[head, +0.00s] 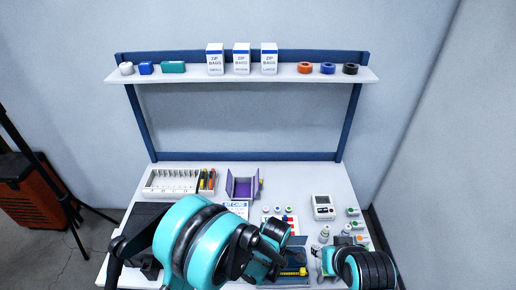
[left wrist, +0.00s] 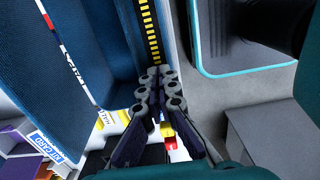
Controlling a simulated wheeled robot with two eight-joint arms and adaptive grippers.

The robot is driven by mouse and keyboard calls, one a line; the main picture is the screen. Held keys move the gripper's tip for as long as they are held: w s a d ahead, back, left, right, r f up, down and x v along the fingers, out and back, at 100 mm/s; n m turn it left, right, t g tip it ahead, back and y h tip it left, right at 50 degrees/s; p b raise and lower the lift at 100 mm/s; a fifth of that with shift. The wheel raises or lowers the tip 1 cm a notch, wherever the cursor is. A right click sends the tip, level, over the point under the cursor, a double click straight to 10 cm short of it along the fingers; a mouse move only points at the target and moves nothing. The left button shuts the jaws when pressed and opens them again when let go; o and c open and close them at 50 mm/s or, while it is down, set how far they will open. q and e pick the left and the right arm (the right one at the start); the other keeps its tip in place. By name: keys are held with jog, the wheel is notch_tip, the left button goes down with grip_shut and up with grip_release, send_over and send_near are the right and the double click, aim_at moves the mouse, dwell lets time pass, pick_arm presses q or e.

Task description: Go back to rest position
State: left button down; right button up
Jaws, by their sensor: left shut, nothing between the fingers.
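My left gripper (left wrist: 160,74) is shut and empty in the left wrist view, its fingertips together. It is beside a dark blue tray that has a yellow-and-black strip (left wrist: 150,30) in it. In the head view my teal and black left arm reaches in from the lower left across the workbench and largely hides the gripper. My right arm stands at the lower right, at the bench's front edge. My right gripper (head: 320,264) shows only as a small part to its left, and its jaws are too small to read.
On the workbench (head: 310,178) are a white rack (head: 171,182), a purple open box (head: 243,187), a white meter (head: 323,207) and small bottles at right. The blue tray (head: 283,281) lies at the front. A shelf (head: 190,78) above holds three zip-bag boxes and several rolls.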

pick_arm(q)
jog(key=a, duration=0.4)
jog(key=shift+a, duration=0.2)
jog(key=shift+a+r, duration=0.15)
jog(key=shift+a, duration=0.05)
jog(key=w+a+r+m+t, duration=0.1)
jog(key=a+r+m+t, duration=0.1)
jog(key=a+r+m, duration=0.35)
jog(key=a+r+m+t, duration=0.1)
jog(key=a+r+m, duration=0.15)
jog(key=r, duration=0.65)
jog(key=s+a+r+m+t, duration=0.4)
jog(key=s+a+r+m, duration=0.2)
jog(key=a+r+m, duration=0.3)
jog(key=shift+a+m, duration=0.45)
jog(key=shift+m, duration=0.05)
jog(key=shift+s+r, duration=0.1)
